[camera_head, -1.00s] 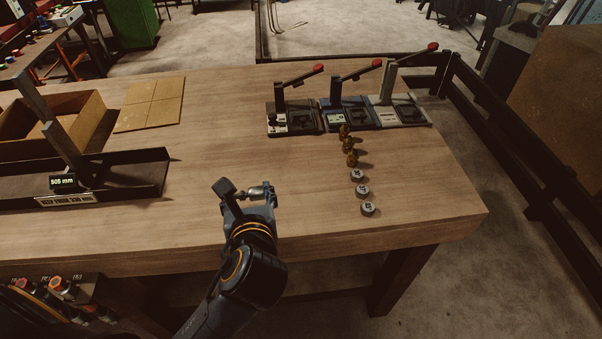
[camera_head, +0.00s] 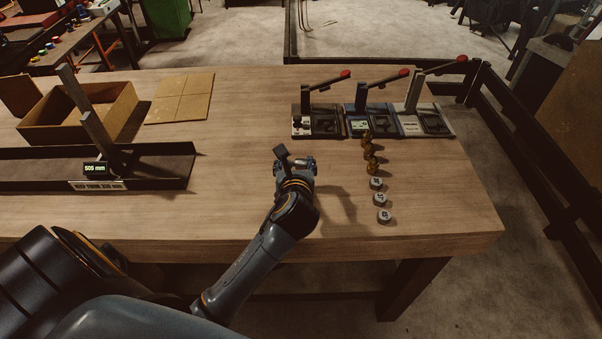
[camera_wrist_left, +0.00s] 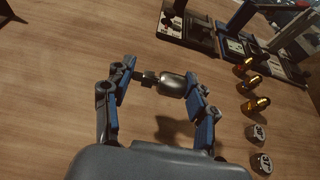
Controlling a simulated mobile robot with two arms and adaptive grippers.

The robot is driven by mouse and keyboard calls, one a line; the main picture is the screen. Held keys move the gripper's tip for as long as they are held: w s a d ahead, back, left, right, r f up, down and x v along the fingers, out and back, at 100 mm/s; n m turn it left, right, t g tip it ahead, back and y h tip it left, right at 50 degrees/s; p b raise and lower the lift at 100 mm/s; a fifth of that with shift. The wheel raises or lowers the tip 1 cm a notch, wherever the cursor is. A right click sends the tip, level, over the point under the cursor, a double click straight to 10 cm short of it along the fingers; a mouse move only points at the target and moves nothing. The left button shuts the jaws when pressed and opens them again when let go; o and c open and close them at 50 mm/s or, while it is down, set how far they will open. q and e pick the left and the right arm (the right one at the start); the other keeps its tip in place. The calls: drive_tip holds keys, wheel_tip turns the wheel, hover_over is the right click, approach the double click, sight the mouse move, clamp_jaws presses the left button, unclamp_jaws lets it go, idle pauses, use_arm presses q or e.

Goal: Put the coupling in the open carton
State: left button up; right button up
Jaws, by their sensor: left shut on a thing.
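My left gripper (camera_head: 295,162) is over the middle of the table. In the left wrist view its two blue-padded fingers (camera_wrist_left: 160,82) are shut on a silver coupling (camera_wrist_left: 174,84) with a dark, narrower end. The coupling lies crosswise between the fingertips and seems to be above the wood, with a shadow below it. In the head view the coupling is mostly hidden by the gripper. My right gripper is not in view.
A dark measuring trough (camera_head: 160,176) with an upright arm and a 505 mm display stands in front of the carton. A flat cardboard piece (camera_head: 180,98) lies beside it. Three lever presses (camera_head: 372,118) stand at the back right. Brass fittings (camera_head: 370,155) and grey round pieces (camera_head: 379,199) form a row.

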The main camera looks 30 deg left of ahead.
use_arm(q)
drive_tip(key=shift+w+d+f, duration=0.15)
drive_tip(key=shift+w+f, duration=0.8)
drive_tip(key=shift+f, duration=0.2)
drive_tip(key=shift+w+f, duration=0.15)
drive_tip(key=shift+f, duration=1.6)
drive_tip(key=shift+f, duration=0.1)
drive_tip(key=o, duration=1.2)
drive_tip(key=shift+c, duration=0.2)
